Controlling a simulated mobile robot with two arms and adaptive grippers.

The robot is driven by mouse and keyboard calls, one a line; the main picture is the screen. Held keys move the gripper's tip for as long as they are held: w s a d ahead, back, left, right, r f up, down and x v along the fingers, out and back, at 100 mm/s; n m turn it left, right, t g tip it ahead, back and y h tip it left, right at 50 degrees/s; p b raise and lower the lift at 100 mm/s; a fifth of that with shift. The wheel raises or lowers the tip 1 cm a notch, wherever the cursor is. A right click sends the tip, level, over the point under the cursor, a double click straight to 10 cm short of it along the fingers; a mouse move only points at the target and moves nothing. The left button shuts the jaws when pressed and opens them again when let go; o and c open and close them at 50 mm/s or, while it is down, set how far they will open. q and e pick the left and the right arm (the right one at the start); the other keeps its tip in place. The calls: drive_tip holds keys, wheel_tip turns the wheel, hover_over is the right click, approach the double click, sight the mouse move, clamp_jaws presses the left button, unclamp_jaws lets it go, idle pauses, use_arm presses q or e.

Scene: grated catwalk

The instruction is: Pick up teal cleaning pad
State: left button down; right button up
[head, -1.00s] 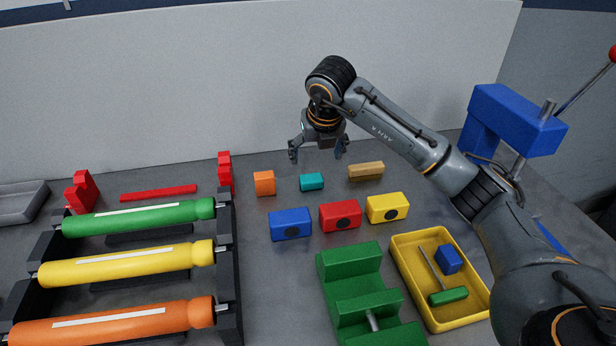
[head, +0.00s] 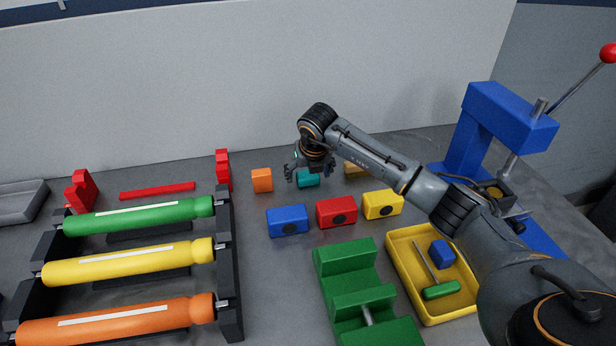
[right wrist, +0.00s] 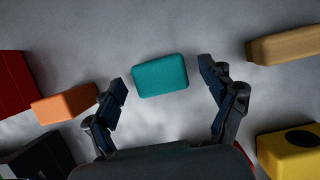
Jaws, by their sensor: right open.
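The teal cleaning pad (head: 308,181) lies on the grey table at the back middle; the right gripper partly hides it in the head view. In the right wrist view the teal pad (right wrist: 160,76) shows whole, ahead of and between the two fingers. My right gripper (head: 307,177) is open and empty, just above the pad; its fingers show on both sides in the right wrist view (right wrist: 168,92). I cannot tell that either finger touches the pad. My left gripper is not in view.
An orange block (head: 262,181) lies left of the pad, a tan block (head: 356,170) right. Blue (head: 288,221), red (head: 337,212) and yellow (head: 382,204) blocks lie in front. A green fixture (head: 346,270), yellow tray (head: 408,287) and blue press (head: 510,118) stand nearer or right. Rollers fill the left.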

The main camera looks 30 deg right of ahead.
drive_tip(key=c, duration=1)
drive_tip(key=shift+c, duration=0.2)
drive_tip(key=shift+r, duration=0.2)
